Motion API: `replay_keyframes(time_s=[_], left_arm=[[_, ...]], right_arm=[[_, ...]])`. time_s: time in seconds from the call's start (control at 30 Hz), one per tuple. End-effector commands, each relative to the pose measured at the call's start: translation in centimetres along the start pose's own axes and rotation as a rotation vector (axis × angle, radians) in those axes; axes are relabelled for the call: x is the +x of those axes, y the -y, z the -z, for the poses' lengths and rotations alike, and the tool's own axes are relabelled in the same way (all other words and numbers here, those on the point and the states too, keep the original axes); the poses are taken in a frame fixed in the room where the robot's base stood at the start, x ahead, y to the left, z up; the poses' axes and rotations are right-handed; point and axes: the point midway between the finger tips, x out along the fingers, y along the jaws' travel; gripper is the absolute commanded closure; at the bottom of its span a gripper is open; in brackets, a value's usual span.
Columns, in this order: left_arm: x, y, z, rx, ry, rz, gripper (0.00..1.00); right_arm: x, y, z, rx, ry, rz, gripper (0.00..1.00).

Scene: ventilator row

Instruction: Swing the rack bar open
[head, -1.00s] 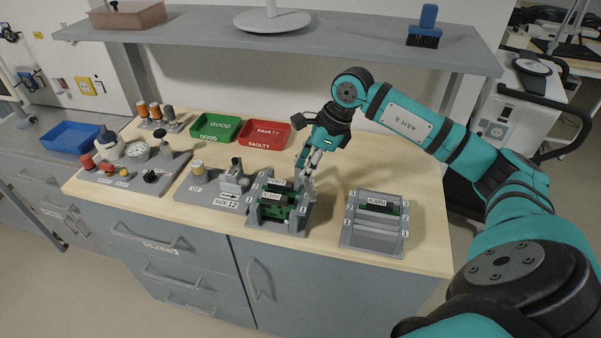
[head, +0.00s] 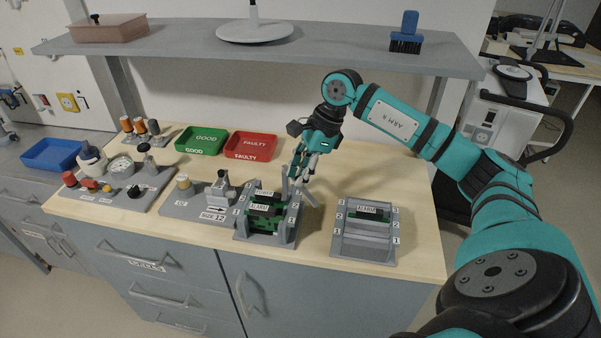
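The left rack (head: 268,229) is a grey frame holding green boards, with labels on top and numbered side walls. A thin grey bar-like piece (head: 309,197) sticks out at its back right corner, angled away from the rack. I cannot tell exactly how it joins the rack. My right gripper (head: 300,178) points down at that corner, with its fingertips close to the grey piece. Whether they touch it or grip it is too small to tell. A second grey rack (head: 364,246) stands to the right, with one labelled green board near its back. My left gripper is not in view.
Green GOOD (head: 201,140) and red FAULTY (head: 250,146) trays stand behind the left rack. A grey fixture (head: 195,201) stands close to its left. A shelf (head: 340,55) overhangs the back. Bare wood lies between the racks and right of the second rack.

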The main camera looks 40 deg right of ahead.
Motion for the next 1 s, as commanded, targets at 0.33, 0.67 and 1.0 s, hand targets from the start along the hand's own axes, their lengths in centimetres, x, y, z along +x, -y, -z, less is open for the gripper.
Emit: replay_keyframes(time_s=[0.33, 0.67, 1.0], left_arm=[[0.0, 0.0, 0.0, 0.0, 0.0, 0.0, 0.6], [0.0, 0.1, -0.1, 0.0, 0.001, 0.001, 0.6], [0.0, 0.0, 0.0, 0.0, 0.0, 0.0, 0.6]], right_arm=[[0.0, 0.0, 0.0, 0.0, 0.001, 0.001, 0.6], [-3.1, 0.1, -1.3, -0.002, 0.003, 0.006, 0.6], [-8.4, 0.1, -3.5, -0.001, 0.003, 0.004, 0.6]])
